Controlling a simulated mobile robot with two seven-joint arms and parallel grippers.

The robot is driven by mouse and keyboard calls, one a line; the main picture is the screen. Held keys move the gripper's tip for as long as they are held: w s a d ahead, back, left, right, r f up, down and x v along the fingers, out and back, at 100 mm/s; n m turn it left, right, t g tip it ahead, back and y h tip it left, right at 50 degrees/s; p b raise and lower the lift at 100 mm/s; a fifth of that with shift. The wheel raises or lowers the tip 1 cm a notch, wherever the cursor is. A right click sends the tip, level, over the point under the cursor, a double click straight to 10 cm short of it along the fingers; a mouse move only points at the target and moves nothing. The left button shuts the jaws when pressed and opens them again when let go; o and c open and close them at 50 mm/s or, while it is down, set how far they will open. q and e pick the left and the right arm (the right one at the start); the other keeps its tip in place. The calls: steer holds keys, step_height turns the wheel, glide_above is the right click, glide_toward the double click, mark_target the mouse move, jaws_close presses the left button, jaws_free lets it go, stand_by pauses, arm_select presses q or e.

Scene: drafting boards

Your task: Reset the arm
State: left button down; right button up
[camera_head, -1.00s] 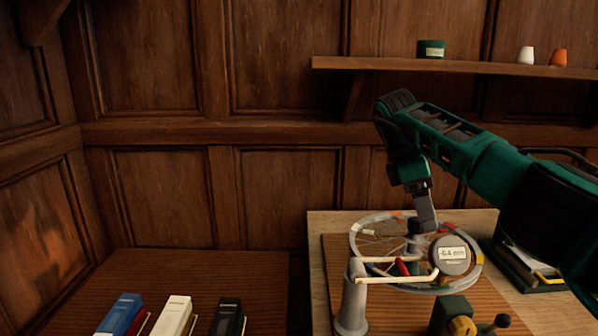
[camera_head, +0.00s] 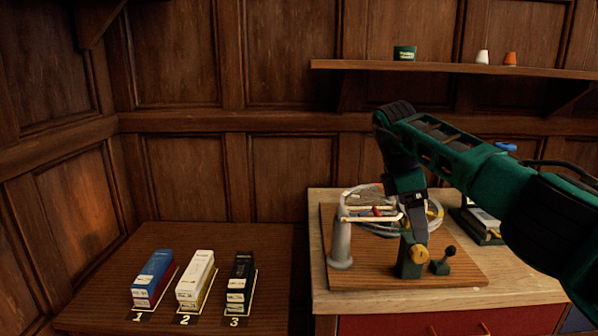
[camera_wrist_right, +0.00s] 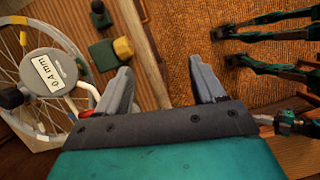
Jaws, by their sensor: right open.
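My right gripper (camera_head: 414,208) hangs from the arm in front of the wheel stand on the wooden bench in the head view. In the right wrist view its two grey fingers (camera_wrist_right: 162,82) are apart with nothing between them. The spoked wheel (camera_head: 432,212) is partly hidden by my gripper; it also shows in the right wrist view (camera_wrist_right: 28,72). A grey post (camera_head: 341,240) carries cream rods (camera_head: 368,219). My left gripper is out of view.
A green block (camera_head: 408,264) with a brass knob (camera_head: 419,253) and a black ball lever (camera_head: 447,256) stand at the board's front. A left table holds blue (camera_head: 151,275), white (camera_head: 195,277) and black (camera_head: 240,278) boxes on numbered spots. A shelf (camera_head: 450,67) holds small pots.

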steer(key=s+a+f+n+y, duration=0.2)
steer(key=a+f+n+y, duration=0.15)
steer(key=a+f, duration=0.5)
steer(key=s+a+f+n+y, duration=0.2)
steer(key=a+f+n+y, duration=0.15)
steer(key=a+f, duration=0.5)
steer(key=s+a+t+y, duration=0.1)
steer(key=s+a+y, duration=0.3)
steer(key=a+y, duration=0.3)
steer(key=s+a+t+y, duration=0.1)
steer(key=s+a+y, duration=0.3)
steer(key=a+y, duration=0.3)
steer(key=s+d+f+m+t+h, duration=0.25)
steer(key=d+m+t+h, duration=0.25)
steer(key=d+m+t, duration=0.25)
steer(key=s+d+f+m+t+h, duration=0.1)
steer(key=d+f+m+t+h, duration=0.3)
steer(key=d+m+t, duration=0.4)
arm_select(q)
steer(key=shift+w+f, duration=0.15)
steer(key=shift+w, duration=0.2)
arm_select(e)
steer(key=s+d+f+m+g+h, duration=0.5)
steer(key=s+d+f, duration=0.5)
steer(key=s, duration=0.3)
steer(key=shift+s+d+g+h, duration=0.35)
steer(key=shift+d+h, duration=0.2)
steer(key=shift+h, duration=0.25)
